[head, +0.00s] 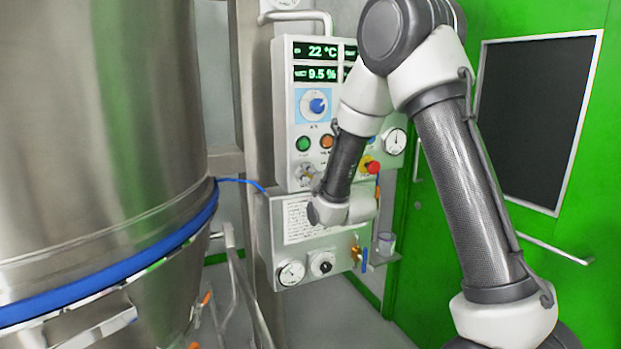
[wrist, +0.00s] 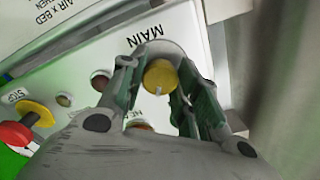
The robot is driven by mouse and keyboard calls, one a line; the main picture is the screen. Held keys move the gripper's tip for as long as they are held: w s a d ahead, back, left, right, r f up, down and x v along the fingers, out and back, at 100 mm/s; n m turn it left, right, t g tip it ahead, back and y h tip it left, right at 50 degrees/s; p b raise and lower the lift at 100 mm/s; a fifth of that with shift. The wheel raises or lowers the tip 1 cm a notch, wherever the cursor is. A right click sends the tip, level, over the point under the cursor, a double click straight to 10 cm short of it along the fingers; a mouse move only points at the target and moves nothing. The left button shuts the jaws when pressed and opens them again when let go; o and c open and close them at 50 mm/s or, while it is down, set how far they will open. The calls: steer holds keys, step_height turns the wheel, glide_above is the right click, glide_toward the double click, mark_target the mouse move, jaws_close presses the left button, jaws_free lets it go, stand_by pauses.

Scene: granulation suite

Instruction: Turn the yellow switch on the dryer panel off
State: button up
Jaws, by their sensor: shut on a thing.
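The dryer panel (head: 284,80) stands in the middle of the head view, with green displays reading 22 °C and 9.5 %. In the wrist view the yellow switch (wrist: 161,76) sits under the upside-down word MAIN on the panel face (wrist: 95,62). My gripper (wrist: 157,68) has one finger on each side of the switch, shut on it. A small pale mark on the switch points toward the bottom of the wrist view. In the head view my forearm and wrist cover part of the panel, and the yellow of the switch cannot be made out.
A red stop button (wrist: 14,135) on a yellow base is left of the switch in the wrist view. A blue knob (head: 317,105) and green button (head: 303,144) are on the panel. A large steel vessel (head: 95,130) stands left; a green door (head: 575,240) is right.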

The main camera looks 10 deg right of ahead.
steer(key=n, duration=0.5)
steer(key=shift+n, duration=0.4)
steer(key=n, duration=0.5)
steer(key=shift+n, duration=0.3)
steer(key=shift+f, duration=0.1)
steer(key=o, duration=1.1)
steer(key=shift+c, duration=0.2)
